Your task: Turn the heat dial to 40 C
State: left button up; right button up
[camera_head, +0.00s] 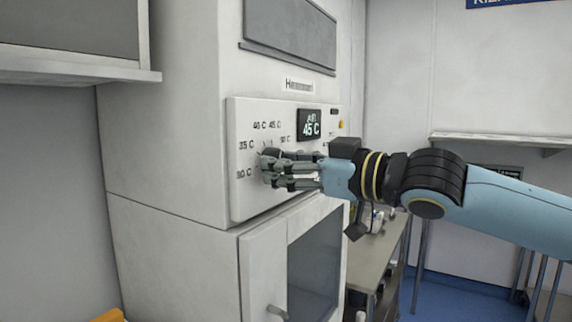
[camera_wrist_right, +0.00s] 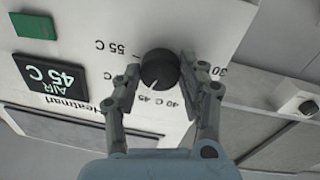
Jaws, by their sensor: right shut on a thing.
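The heat dial (camera_wrist_right: 160,69) is a round black knob on a white control panel, seen upside down in the right wrist view. Its white mark points toward the 45 label, with the 40 C label just beside it. The display (camera_wrist_right: 50,75) reads AIR 45 C; it also shows in the head view (camera_head: 311,124). My right gripper (camera_wrist_right: 161,60) has a finger on each side of the dial and is shut on it. In the head view the right gripper (camera_head: 268,167) largely covers the dial. My left gripper is not in view.
The panel (camera_head: 243,205) is on the front of a tall white cabinet (camera_head: 165,130) with a glass-fronted door (camera_head: 315,265) below. A shelf (camera_head: 75,70) juts out at upper left. A metal table (camera_head: 385,255) stands behind, to the right.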

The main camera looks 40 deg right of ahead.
pick_arm(q)
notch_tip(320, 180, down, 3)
jog(key=b, duration=0.2)
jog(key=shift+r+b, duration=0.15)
jog(key=shift+b, duration=0.2)
pick_arm(e)
jog(key=n, duration=0.7)
jog(key=shift+d+n, duration=0.1)
jog(key=shift+n, duration=0.2)
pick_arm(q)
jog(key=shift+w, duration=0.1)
pick_arm(e)
jog(key=shift+n, duration=0.3)
jog(key=o, duration=1.2)
